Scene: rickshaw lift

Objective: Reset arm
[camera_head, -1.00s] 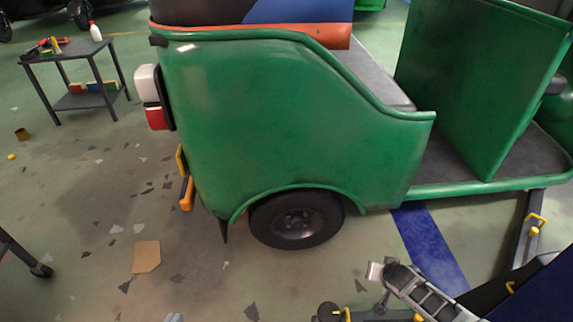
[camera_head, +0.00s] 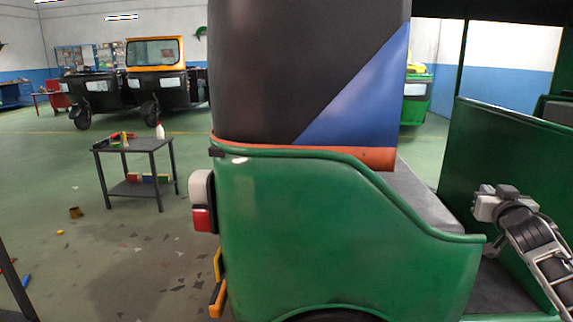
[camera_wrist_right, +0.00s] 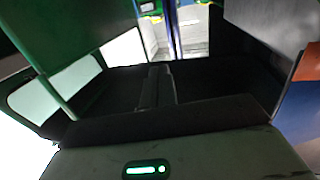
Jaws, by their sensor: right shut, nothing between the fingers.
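My right arm comes in from the lower right in the head view, and its gripper (camera_head: 488,205) is raised beside the green rickshaw's open side. The gripper is shut with nothing in it and looks apart from the bodywork. In the right wrist view, my wrist housing with a lit green strip fills the bottom, and the dark fingers (camera_wrist_right: 155,88) sit together ahead of it. My left gripper is not in view. The green rickshaw (camera_head: 330,235) stands close in front, with a black and blue canopy (camera_head: 290,70) and an orange trim.
A grey side table (camera_head: 150,145) with tools and a white bottle stands to the left. Other rickshaws (camera_head: 155,85) are parked at the back left. Floor between is mostly open, with scattered scraps. A green panel (camera_head: 510,165) is just behind my right gripper.

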